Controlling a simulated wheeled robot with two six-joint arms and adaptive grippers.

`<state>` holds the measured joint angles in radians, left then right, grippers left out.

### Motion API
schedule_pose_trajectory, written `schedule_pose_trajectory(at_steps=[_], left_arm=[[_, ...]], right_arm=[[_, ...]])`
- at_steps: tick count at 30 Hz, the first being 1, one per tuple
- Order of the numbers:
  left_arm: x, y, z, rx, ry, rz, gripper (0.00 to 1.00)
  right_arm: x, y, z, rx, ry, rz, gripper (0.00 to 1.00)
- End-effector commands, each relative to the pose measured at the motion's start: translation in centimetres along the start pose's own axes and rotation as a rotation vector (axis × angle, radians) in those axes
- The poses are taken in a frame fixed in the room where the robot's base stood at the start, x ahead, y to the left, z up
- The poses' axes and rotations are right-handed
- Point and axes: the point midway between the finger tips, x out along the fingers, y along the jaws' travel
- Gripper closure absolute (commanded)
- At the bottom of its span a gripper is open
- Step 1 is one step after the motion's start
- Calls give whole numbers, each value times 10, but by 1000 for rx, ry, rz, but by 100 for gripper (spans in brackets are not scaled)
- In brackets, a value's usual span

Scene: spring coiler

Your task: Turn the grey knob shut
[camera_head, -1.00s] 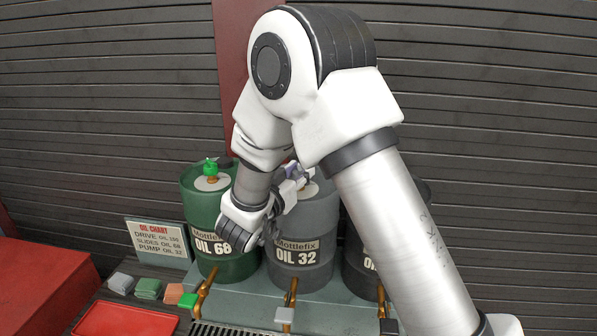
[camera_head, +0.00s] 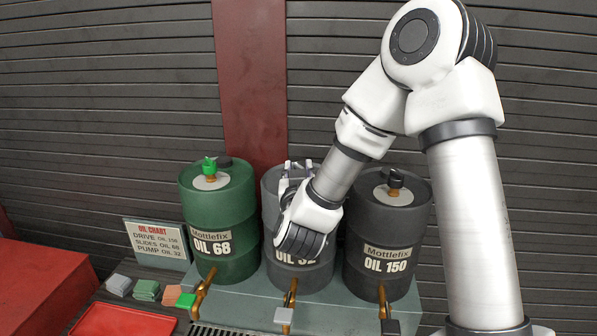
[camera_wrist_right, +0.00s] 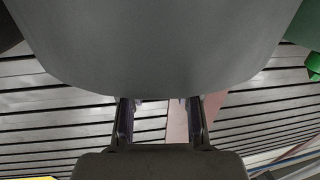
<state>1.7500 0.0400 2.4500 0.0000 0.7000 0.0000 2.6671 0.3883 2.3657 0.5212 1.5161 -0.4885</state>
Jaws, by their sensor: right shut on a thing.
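The grey drum (camera_head: 271,195) marked OIL 32 stands between the green drum and the dark drum. My right gripper (camera_head: 296,170) is at its top, with the wrist leaning in from the front right. It is shut on the grey knob, which the fingers and wrist hide in the head view. In the right wrist view, the two fingers (camera_wrist_right: 160,112) stand a little apart, and the large grey drum (camera_wrist_right: 160,45) fills the upper part; the knob cannot be made out there. My left gripper is not in view.
The green OIL 68 drum (camera_head: 225,195), with a green knob (camera_head: 209,165), stands left. The dark OIL 150 drum (camera_head: 385,215), with a black knob (camera_head: 395,179), stands close right. Brass taps line the front. A sign (camera_head: 155,240) and red tray (camera_head: 125,321) lie left.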

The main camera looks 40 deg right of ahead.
Motion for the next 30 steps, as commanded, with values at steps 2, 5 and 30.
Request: schedule_pose_trajectory(at_steps=[2, 5, 30], left_arm=[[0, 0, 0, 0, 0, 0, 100], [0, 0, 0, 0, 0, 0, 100], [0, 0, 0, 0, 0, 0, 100]], right_arm=[[1, 1, 0, 4, 1, -22, 100], [1, 1, 0, 3, 3, -43, 100], [0, 0, -3, 0, 5, -55, 41]])
